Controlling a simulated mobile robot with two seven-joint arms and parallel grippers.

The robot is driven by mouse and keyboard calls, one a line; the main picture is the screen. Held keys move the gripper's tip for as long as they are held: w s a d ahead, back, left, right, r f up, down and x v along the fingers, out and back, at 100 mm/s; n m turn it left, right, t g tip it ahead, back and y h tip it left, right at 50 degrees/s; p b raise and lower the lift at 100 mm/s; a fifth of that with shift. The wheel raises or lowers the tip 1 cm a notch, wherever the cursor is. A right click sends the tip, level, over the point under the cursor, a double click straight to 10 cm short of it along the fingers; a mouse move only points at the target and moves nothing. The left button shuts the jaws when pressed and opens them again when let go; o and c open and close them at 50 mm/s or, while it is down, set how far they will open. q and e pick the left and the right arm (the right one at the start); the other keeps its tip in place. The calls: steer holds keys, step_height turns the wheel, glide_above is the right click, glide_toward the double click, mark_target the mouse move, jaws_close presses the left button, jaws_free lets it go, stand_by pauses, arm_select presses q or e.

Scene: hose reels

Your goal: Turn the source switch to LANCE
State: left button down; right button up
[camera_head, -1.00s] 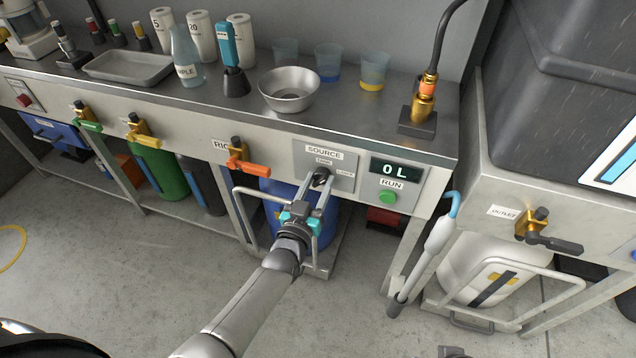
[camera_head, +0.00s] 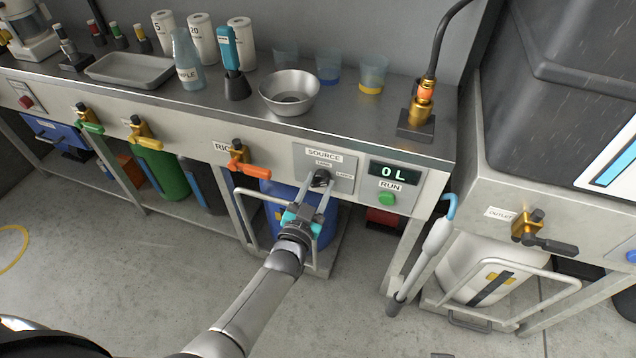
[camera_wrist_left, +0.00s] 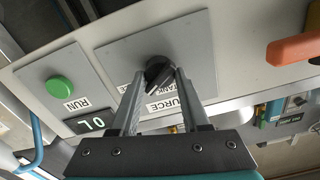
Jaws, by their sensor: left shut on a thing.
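The source switch is a black knob (camera_head: 321,179) on a grey plate (camera_head: 343,184) marked SOURCE, on the front panel of the bench. Small labels sit above and to the right of the knob; the right one seems to read LANCE (camera_head: 344,176). My left gripper (camera_head: 320,184) is shut on the knob, reaching it from the front and below. The fingers partly cover the labels there. My right gripper is not in view.
Right of the plate are a display (camera_head: 394,172) reading 0 L and a green RUN button (camera_head: 387,198). An orange-handled valve (camera_head: 243,163) is to the left. A white lance (camera_head: 433,243) hangs at the right bench leg. A blue drum (camera_head: 283,212) stands below.

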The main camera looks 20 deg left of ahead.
arm_select(q)
steer(key=shift+m, duration=1.1)
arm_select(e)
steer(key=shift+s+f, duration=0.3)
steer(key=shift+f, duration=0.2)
arm_select(q)
steer(key=shift+c, duration=1.9)
jaws_free()
steer(key=shift+s+p, duration=0.25)
steer(key=shift+p, duration=0.1)
steer(key=s+p, duration=0.4)
steer(key=s, duration=1)
steer(key=shift+s+a, duration=0.25)
steer(key=shift+s, duration=0.15)
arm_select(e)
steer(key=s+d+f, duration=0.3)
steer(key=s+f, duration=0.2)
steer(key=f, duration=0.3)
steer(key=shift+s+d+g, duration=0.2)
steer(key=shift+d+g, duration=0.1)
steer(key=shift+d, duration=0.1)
